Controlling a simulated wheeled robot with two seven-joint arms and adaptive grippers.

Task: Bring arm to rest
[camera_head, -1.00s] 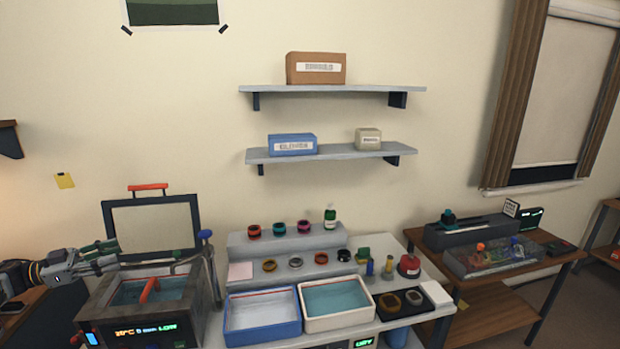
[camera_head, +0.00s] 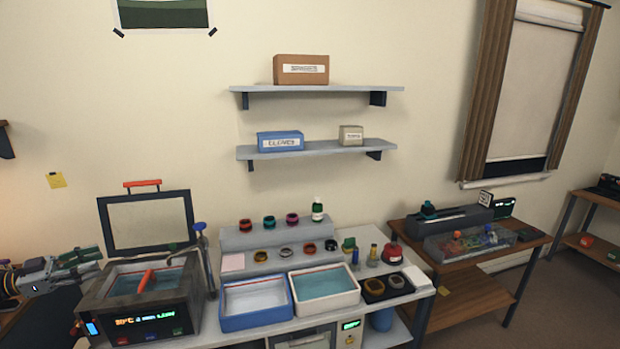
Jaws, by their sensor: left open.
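My left gripper (camera_head: 82,262) comes in from the left edge and is open and empty. It is beside the upper left of a grey bath (camera_head: 140,310) with a lit display, and I cannot tell whether they touch. The bath's framed lid (camera_head: 148,222) with a red handle stands raised behind it. A red-orange piece (camera_head: 146,280) sticks up from the liquid in the bath. My right gripper is not in view.
A blue tray (camera_head: 256,318) and a cream tray (camera_head: 325,296) stand right of the bath. A wooden side table (camera_head: 485,294) stands at the right.

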